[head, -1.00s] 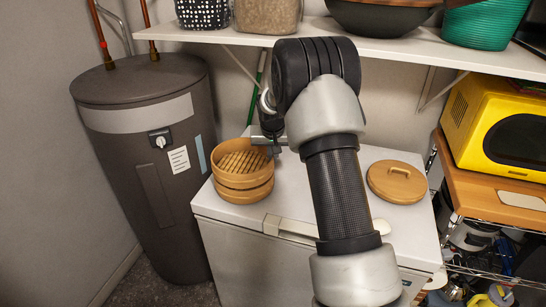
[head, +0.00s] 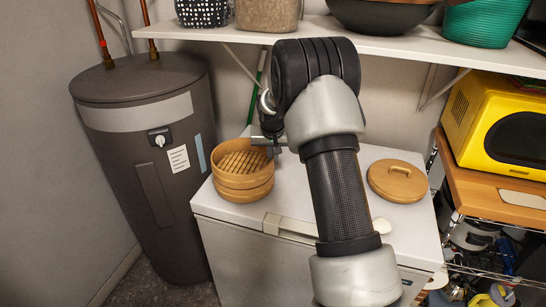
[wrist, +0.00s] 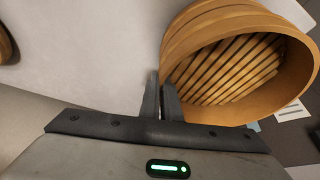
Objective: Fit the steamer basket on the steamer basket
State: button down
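Two round tan steamer baskets stand stacked at the left of the white appliance top in the head view. The upper steamer basket (head: 245,181) has a slatted floor and sits on the lower steamer basket (head: 245,195), roughly level and in line with it. My gripper (head: 271,150) is at the upper basket's back right rim. In the wrist view my gripper (wrist: 161,85) has its fingers close together at the wall of the upper basket (wrist: 200,35), one inside and one outside. The seam between the baskets is small in the head view and hard to judge.
A round wooden lid (head: 397,181) lies to the right on the white appliance top (head: 300,200). A shelf (head: 400,48) with bowls and baskets hangs above. A dark tank (head: 145,150) stands left, a yellow microwave (head: 500,120) right.

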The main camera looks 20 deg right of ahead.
jog(key=shift+f, duration=0.3)
jog(key=c, duration=2.3)
grip_release()
jog(key=shift+p+v, duration=1.9)
jog(key=shift+v, duration=3.65)
